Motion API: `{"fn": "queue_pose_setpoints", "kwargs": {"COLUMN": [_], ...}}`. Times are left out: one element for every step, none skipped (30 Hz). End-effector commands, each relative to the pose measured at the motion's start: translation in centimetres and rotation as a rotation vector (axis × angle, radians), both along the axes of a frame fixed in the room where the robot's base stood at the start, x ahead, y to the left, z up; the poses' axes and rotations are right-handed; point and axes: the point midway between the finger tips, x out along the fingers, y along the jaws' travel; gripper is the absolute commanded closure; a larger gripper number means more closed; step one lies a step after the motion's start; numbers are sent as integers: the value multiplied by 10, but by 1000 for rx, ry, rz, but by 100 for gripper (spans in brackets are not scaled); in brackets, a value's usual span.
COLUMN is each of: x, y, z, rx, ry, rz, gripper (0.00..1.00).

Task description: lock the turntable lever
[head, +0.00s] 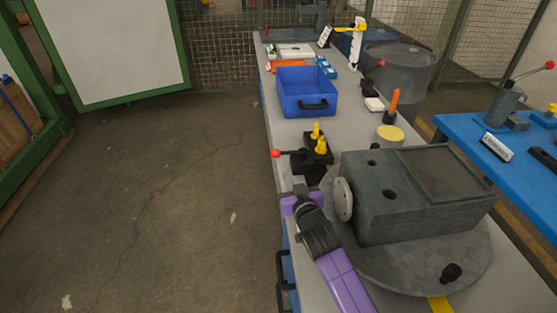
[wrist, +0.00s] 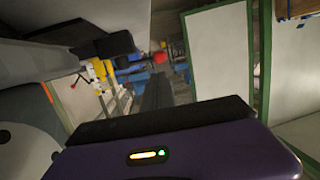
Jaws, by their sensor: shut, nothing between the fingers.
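The lever with a red ball knob (head: 275,153) sticks out to the left from a black block with yellow pins (head: 317,150), at the bench edge beside the round grey turntable (head: 400,280). A grey housing (head: 415,195) with a pale disc on its left side stands on the turntable. My gripper (head: 301,191) is shut and empty, just below the lever in the head view and left of the housing. In the wrist view the red knob (wrist: 158,57) shows beyond the dark fingers (wrist: 155,92). I see no contact between them.
A blue bin (head: 305,92) stands farther back on the bench, with an orange-handled tool (head: 393,105) and a yellow-topped cylinder (head: 390,133) nearer. A black knob (head: 451,273) stands on the turntable's front. Open floor (head: 170,200) lies left of the bench.

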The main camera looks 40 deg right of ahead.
Motion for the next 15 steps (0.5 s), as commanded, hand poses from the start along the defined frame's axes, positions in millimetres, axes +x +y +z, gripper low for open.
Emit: {"fn": "queue_pose_setpoints", "kwargs": {"x": [8, 12, 18, 23, 28, 34, 39, 43, 49, 53, 57, 63, 67, 71, 76], "y": [-4, -6, -10, -12, -14, -17, -19, -21, -24, -27, -29, -31, -33, -36, -38], "z": [1, 0, -1, -2, -3, -5, -6, -7, -8, -9, -10, -12, -13, -13, -15], "rx": [2, 3, 3, 3, 3, 3, 3, 3, 3, 3, 2, 3, 3, 3, 3], "ry": [-2, 0, -2, -2, 0, 0, -2, -2, 0, -2, -1, 0, 0, -2, -2], "rz": [-2, -3, -3, -3, -3, -2, -2, -2, -3, -3, -3, -3, -3, -3, -3], "gripper": [100, 100, 100, 100, 100, 100, 100, 100, 100, 100, 100, 100, 100, 100, 100]}}
